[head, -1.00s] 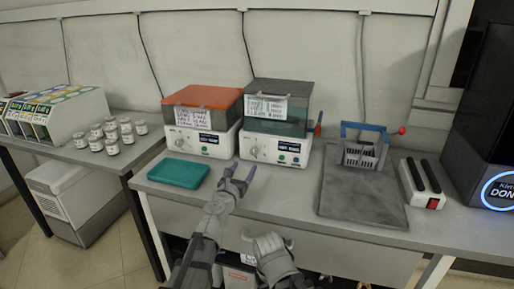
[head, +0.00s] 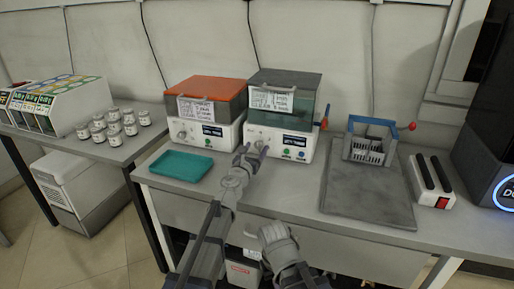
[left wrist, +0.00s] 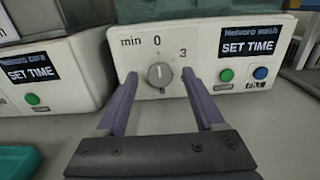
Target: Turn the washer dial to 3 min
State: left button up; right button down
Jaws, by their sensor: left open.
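The washer (head: 283,145) is the white machine with a grey-green lidded tank, right of the orange-lidded one in the head view. In the left wrist view its front panel (left wrist: 202,40) shows "SET TIME". Its grey round dial (left wrist: 160,75) has marks for 0 at the top and 3 at the upper right. The dial's light pointer line looks turned up toward 0. My left gripper (left wrist: 159,88) is open, with one purple finger on each side of the dial; contact cannot be told. My right gripper's fingers are not visible.
The orange-lidded machine (head: 207,132) stands close on the left, with a teal tray (head: 180,166) before it. Green (left wrist: 226,75) and blue (left wrist: 260,73) buttons sit right of the dial.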

pick_arm(q)
jog(key=shift+x, duration=0.8)
jog(key=shift+c, duration=0.2)
grip_shut()
